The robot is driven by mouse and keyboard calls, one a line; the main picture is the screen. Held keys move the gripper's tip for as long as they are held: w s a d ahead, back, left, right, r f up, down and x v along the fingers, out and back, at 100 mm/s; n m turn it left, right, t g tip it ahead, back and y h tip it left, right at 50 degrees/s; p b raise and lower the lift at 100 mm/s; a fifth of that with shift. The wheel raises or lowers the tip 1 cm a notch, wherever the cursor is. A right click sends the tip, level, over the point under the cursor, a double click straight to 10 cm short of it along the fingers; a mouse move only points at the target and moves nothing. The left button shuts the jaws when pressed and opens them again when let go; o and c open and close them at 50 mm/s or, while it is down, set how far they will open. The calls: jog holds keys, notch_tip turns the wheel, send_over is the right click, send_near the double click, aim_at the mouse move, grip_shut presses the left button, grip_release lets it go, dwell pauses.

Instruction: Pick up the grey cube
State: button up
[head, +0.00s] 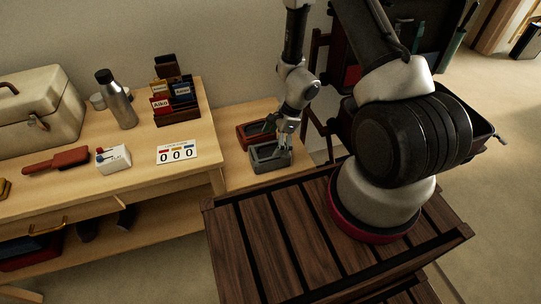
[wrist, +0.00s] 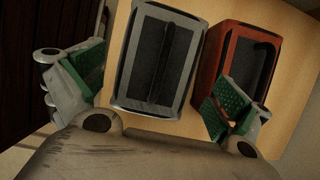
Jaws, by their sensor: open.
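A grey block-like box (head: 270,163) with a dark recessed top stands on the low wooden table. It is the only grey boxy thing by my gripper; I see no plain grey cube. In the wrist view the grey box (wrist: 119,88) has a dark bar across its recess. My gripper (head: 287,140) points down over it, open. In the wrist view my gripper (wrist: 155,90) has its green-padded fingers on either side of the grey box, the right one overlapping the red box. Whether a finger touches either box I cannot tell.
A similar red box (head: 247,137) stands right beside the grey one. A higher wooden desk at the left holds a steel bottle (head: 117,101), a card holder (head: 178,112), a white counter card (head: 177,153), a white box (head: 113,159) and a red brush (head: 60,160).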

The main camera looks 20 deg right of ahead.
aim_at(270, 150)
jog(key=x, duration=0.4)
jog(key=shift+a+f, duration=0.15)
jog(key=shift+f, duration=0.15)
jog(key=c, duration=0.9)
